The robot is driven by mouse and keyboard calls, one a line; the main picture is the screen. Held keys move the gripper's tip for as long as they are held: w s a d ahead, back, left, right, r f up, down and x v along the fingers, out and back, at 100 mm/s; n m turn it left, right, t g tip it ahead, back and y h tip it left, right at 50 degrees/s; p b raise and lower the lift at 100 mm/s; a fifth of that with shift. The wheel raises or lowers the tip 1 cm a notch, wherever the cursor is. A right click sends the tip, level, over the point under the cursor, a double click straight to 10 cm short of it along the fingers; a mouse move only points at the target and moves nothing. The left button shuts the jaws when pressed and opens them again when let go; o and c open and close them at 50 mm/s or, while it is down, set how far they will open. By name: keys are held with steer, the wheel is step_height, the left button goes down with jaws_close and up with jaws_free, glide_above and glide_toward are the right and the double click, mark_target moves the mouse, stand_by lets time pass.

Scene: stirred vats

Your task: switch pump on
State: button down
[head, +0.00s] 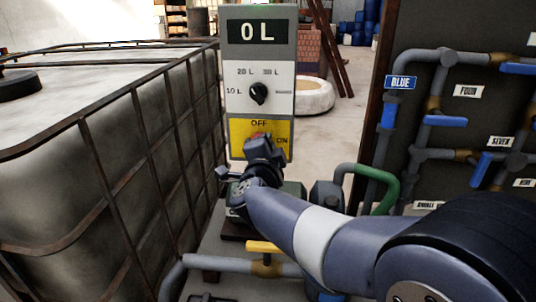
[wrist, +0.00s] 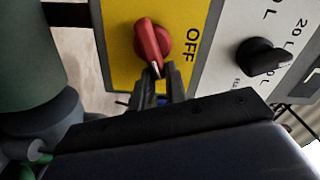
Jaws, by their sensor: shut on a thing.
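The pump switch is a red rotary knob (wrist: 150,38) on the yellow lower part of the control panel (head: 236,130). In the wrist view, its white-marked end points down the picture, at about a right angle to the OFF label (wrist: 192,46). In the head view, the knob is mostly hidden by my gripper (head: 260,146), and the ON label (head: 282,140) shows just to its right. In the wrist view, my gripper (wrist: 164,84) has its dark fingers close together at the knob's marked end, shut on it. The ON label is hidden there.
Above the switch are a black volume dial (head: 258,93) and a display (head: 258,31) reading 0 L. A large caged tank (head: 120,150) stands close on the left. A pipe board with blue valve handles (head: 445,120) stands on the right. Pipes run below my arm.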

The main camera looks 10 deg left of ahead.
steer(key=m+b, duration=0.1)
steer(key=f+m+b, duration=0.1)
steer(key=m+b, duration=0.1)
steer(key=m, duration=0.1)
steer(key=shift+s+a+f, duration=0.1)
steer(key=shift+a+f, duration=0.15)
steer(key=shift+f, duration=0.1)
steer(key=shift+r+b, duration=0.1)
steer(key=shift+b, duration=0.2)
steer(key=shift+r, duration=0.1)
steer(key=c, duration=1.8)
jaws_free()
steer(key=o, duration=0.4)
steer(key=shift+a, duration=0.25)
steer(key=shift+c, duration=0.2)
steer(key=shift+d, duration=0.1)
